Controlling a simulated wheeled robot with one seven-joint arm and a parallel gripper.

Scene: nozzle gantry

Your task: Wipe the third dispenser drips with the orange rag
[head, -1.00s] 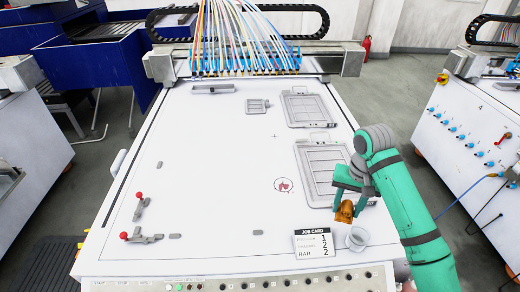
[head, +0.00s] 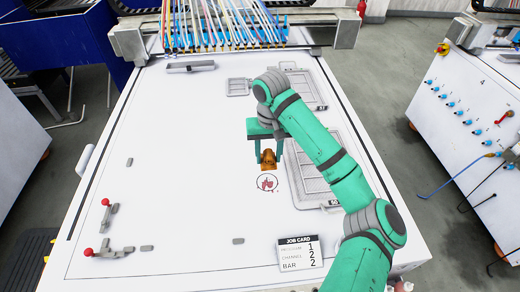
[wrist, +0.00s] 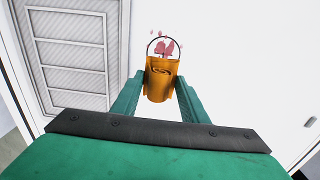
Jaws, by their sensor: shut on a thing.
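My gripper (head: 266,154) is shut on the orange rag (head: 268,161) above the white table, just behind the red drips. The rag also shows in the wrist view (wrist: 160,84), folded between the two green fingers. The red drips (head: 267,184) lie on the table inside a thin dark ring, with small specks around it. In the wrist view the drips (wrist: 166,48) appear just beyond the rag's top edge, partly hidden by it. I cannot tell whether the rag touches the table.
Grey framed panels (head: 313,184) lie on the right, partly behind my arm. A job card (head: 299,252) lies at the front. Red-knobbed clamps (head: 105,224) stand at the front left. The gantry with coloured tubes (head: 220,35) spans the back.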

